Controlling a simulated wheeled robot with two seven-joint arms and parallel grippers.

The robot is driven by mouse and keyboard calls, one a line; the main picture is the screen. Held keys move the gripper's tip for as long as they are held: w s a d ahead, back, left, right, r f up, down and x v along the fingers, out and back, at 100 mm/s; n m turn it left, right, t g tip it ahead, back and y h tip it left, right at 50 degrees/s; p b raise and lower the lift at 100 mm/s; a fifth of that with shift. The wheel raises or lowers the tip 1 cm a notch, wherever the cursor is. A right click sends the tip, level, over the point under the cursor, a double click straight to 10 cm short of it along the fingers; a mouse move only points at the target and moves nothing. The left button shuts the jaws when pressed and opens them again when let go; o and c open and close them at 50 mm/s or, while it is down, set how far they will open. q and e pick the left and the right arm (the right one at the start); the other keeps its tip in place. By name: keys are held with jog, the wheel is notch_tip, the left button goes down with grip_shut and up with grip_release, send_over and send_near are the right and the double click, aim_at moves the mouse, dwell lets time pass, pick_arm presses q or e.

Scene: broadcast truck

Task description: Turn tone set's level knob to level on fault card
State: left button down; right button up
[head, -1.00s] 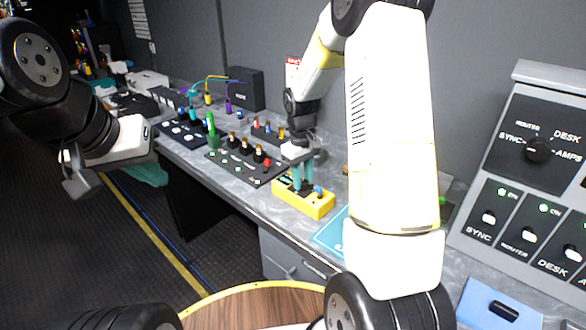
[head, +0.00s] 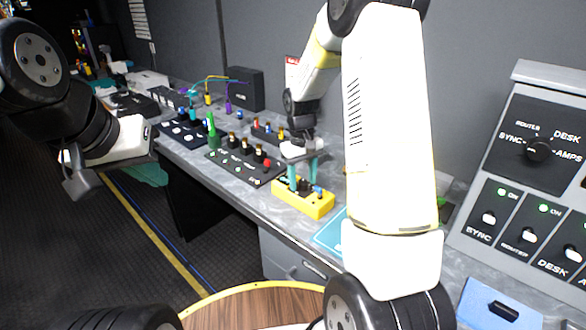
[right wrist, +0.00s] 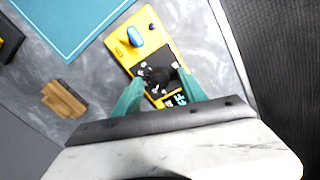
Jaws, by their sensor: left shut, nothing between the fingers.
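The tone set (head: 318,206) is a yellow box on the bench, with a blue knob or switch and a dark face. In the right wrist view, the yellow tone set (right wrist: 150,33) shows the blue part (right wrist: 135,37) and a round black knob (right wrist: 160,74) with white marks around it. My right gripper (head: 303,182) is over the box, its teal fingers apart on either side of the black knob; contact is unclear. My left gripper (head: 80,187) is shut and empty, away from the bench at left. A red-topped card (head: 292,66) is on the wall, partly hidden and unreadable.
A teal sheet (head: 329,236) lies beside the tone set. A black panel with knobs and a green bottle-like item (head: 211,132) are further left. A grey switch console (head: 530,90) stands at right. A brown block (right wrist: 65,98) shows in the wrist view.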

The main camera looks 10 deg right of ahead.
aim_at(302, 182)
notch_tip(302, 182, up, 7)
jog(key=shift+a+f, duration=0.1)
jog(key=shift+a, duration=0.05)
jog(key=shift+r, duration=0.5)
jog(key=shift+s+r, duration=0.15)
jog(key=shift+r, duration=0.05)
jog(key=s+r+m+t+y, duration=0.1)
jog(key=s+r+t, duration=0.1)
jog(key=s+r, duration=0.8)
jog(key=s+a+r+m+t, duration=0.1)
jog(key=s+r+t, duration=0.1)
jog(key=s, duration=0.5)
jog(key=s+a+r+t+y, duration=0.1)
jog(key=s+r+t, duration=0.1)
jog(key=s, duration=0.5)
jog(key=shift+r+m+y, duration=0.2)
jog(key=shift+m+y, duration=0.1)
jog(key=shift+m, duration=0.1)
